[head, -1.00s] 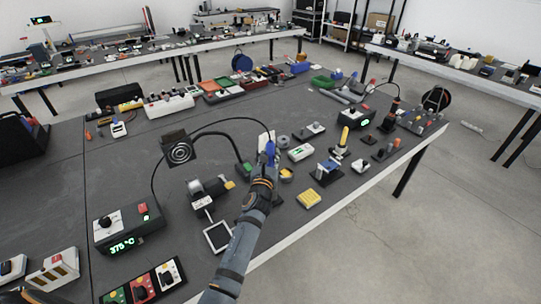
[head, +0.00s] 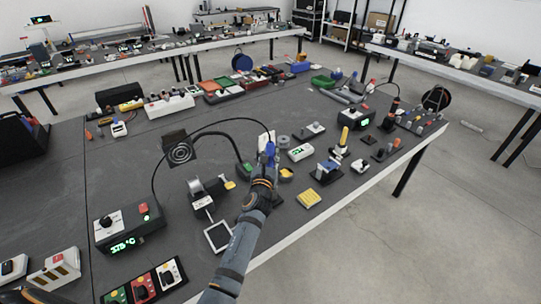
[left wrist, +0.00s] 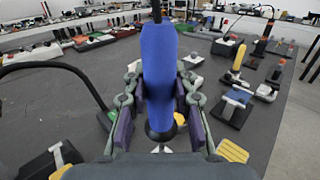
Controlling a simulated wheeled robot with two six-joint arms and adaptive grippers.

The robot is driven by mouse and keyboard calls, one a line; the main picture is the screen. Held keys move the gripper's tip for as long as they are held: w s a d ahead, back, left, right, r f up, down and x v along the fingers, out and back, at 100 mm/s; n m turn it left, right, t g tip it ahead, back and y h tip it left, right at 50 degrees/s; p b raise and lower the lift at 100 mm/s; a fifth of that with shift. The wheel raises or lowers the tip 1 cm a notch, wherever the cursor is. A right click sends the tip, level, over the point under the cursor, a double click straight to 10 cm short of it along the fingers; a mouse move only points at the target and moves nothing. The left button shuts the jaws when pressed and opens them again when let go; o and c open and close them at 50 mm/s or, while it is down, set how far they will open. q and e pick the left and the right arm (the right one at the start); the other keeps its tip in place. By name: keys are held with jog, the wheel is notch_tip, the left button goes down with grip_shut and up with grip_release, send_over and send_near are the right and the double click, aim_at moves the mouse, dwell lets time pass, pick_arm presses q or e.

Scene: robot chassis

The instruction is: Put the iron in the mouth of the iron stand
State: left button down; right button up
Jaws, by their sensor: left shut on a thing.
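The iron (head: 270,153) has a blue handle, and my left gripper (head: 264,174) is shut around it above the table. In the left wrist view the blue handle (left wrist: 158,70) stands nearly upright between the fingers (left wrist: 157,105). Its dark lower end points down, and its tip is hard to make out. A black cable arcs left from the iron toward a station (head: 128,228) reading 375 °C. A dark-based holder with a slanted pale part (head: 328,171) stands right of the gripper; I cannot tell whether it is the iron stand. My right gripper is not in view.
Bare table (head: 130,175) is at the left.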

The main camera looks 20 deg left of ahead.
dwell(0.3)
pick_arm(q)
jog(key=shift+f+b, duration=3.8)
jog(key=shift+f, duration=0.35)
jog(key=c, duration=1)
grip_release()
notch_tip(320, 180, up, 10)
jog(key=shift+r, duration=0.1)
